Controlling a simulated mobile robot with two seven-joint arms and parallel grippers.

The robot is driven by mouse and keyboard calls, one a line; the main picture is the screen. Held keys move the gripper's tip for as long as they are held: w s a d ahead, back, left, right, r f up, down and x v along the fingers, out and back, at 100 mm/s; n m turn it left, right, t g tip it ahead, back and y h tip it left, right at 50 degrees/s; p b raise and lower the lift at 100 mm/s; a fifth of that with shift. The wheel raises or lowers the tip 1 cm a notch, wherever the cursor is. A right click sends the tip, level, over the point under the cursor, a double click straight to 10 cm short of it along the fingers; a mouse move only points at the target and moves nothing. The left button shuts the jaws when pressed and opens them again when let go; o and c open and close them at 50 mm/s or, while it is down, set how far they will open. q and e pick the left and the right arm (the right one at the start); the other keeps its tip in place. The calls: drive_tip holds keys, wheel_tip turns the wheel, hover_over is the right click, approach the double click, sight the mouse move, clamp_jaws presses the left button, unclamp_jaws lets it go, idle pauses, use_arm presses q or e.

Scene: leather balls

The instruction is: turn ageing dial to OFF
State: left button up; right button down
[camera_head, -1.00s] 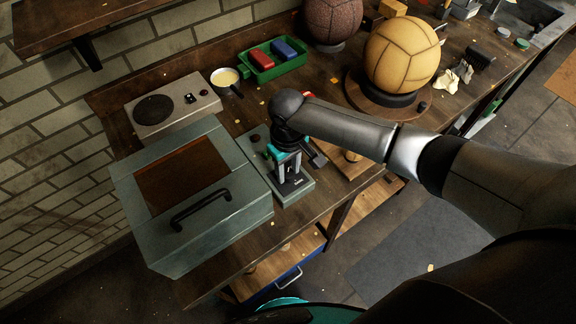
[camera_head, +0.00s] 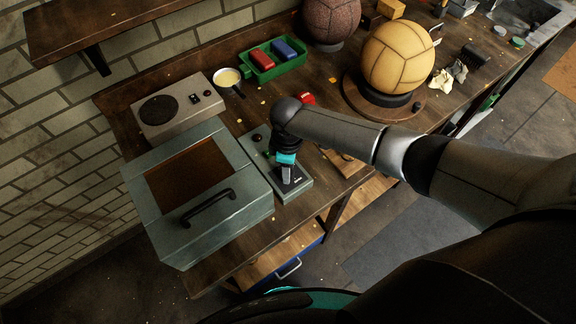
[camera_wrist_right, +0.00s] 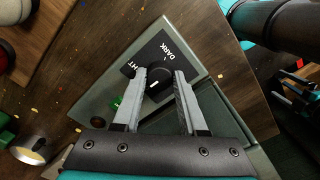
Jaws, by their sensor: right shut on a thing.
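The ageing dial (camera_wrist_right: 160,98) is a round black knob with a white mark, on a black label plate (camera_wrist_right: 151,58) of a grey-green control panel (camera_head: 300,190). The plate reads DARK, with a partly hidden word ending in HT to its left; no OFF marking is readable. My right gripper (camera_head: 287,179) points down over the panel. In the right wrist view its two fingers (camera_wrist_right: 160,76) are shut on the dial, one on each side. The dial itself is hidden behind the gripper in the head view.
A grey-green box (camera_head: 240,223) with a brown window and black handle stands left of the panel. Behind are a speaker-like unit (camera_head: 212,106), a cup (camera_head: 241,89) and a green tray (camera_head: 263,74). A tan ball (camera_head: 398,55) stands on a round base to the right.

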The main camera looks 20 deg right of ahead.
drive_tip(key=shift+n, duration=0.3)
drive_tip(key=shift+c, duration=2.2)
unclamp_jaws()
drive_tip(key=shift+r, duration=0.1)
wheel_tip(320, 180, up, 15)
drive_tip(key=p, duration=0.1)
drive_tip(key=shift+p, duration=0.3)
drive_tip(key=shift+a, duration=0.1)
